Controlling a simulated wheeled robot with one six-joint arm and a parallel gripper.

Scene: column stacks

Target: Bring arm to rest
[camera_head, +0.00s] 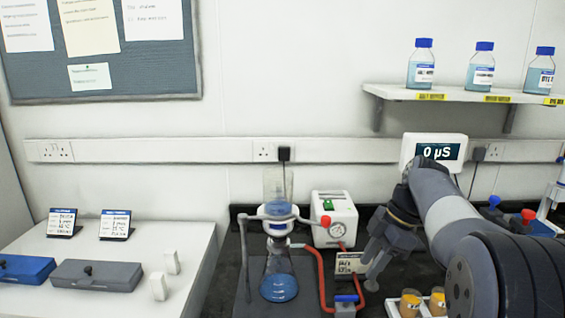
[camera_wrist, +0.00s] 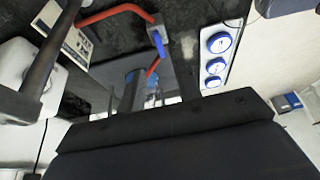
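My gripper (camera_head: 369,271) hangs at the end of my bent grey arm (camera_head: 448,205), over the dark bench. Its fingertips look apart, with nothing seen between them. It is to the right of the filter flask and in front of a small printed card (camera_head: 350,263).
A glass filter flask (camera_head: 279,281) with blue liquid stands left of my gripper, joined by red tubing (camera_head: 321,280) to a white pump (camera_head: 334,219). A white tray (camera_head: 393,309) with orange-filled jars is below my arm. Bottles stand on the wall shelf (camera_head: 385,91).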

